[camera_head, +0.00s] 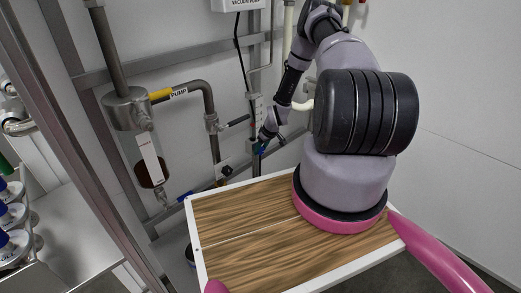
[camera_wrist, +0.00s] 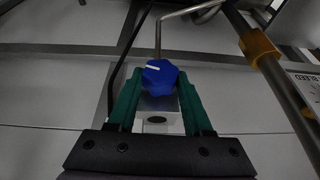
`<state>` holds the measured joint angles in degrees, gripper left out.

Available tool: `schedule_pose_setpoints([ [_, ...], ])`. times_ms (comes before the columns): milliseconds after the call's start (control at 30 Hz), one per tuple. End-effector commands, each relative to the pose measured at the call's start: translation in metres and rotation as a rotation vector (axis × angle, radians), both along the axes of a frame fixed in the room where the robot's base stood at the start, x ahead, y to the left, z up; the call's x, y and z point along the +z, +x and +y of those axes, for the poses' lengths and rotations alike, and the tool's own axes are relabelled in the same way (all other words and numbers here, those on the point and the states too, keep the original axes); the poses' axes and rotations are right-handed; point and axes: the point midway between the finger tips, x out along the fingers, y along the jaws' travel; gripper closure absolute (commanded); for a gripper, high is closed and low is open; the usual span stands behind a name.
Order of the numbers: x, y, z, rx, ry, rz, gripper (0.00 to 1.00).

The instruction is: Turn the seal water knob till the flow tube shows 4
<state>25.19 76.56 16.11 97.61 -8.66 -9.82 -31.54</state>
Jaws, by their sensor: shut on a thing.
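The blue knob (camera_wrist: 160,77) has lobed edges and a white pointer line, which points to the left in the wrist view. My gripper (camera_wrist: 159,92) has its two green fingers on either side of the knob, shut on it. In the head view my gripper (camera_head: 262,147) is at the pipework on the back wall, small and partly hidden, with a bit of blue at its tip. A pale block (camera_wrist: 158,112) with a dark oval shows between the fingers below the knob. I cannot make out a flow tube reading in either view.
A black knob (camera_head: 226,171) is low on the left. A thin bent pipe (camera_wrist: 158,35) rises behind the blue knob. A brass-coloured fitting (camera_wrist: 258,46) is at right.

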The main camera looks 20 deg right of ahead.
Motion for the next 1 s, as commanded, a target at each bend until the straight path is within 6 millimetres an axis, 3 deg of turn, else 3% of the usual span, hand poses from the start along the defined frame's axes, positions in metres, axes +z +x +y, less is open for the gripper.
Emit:
schedule_pose_setpoints([
  [400,-0.0029,-0.0009,-0.0018,-0.001,0.219,0.093,1.0],
  [800,-0.0012,0.0,-0.0023,0.002,0.238,0.099,1.0],
  [833,-0.0012,0.0,-0.0023,0.002,0.238,0.099,0.46],
  [900,-0.0011,0.0,-0.0025,0.002,0.238,0.099,0.19],
  [1000,-0.0009,0.0004,-0.0029,0.002,0.238,0.098,0.19],
])
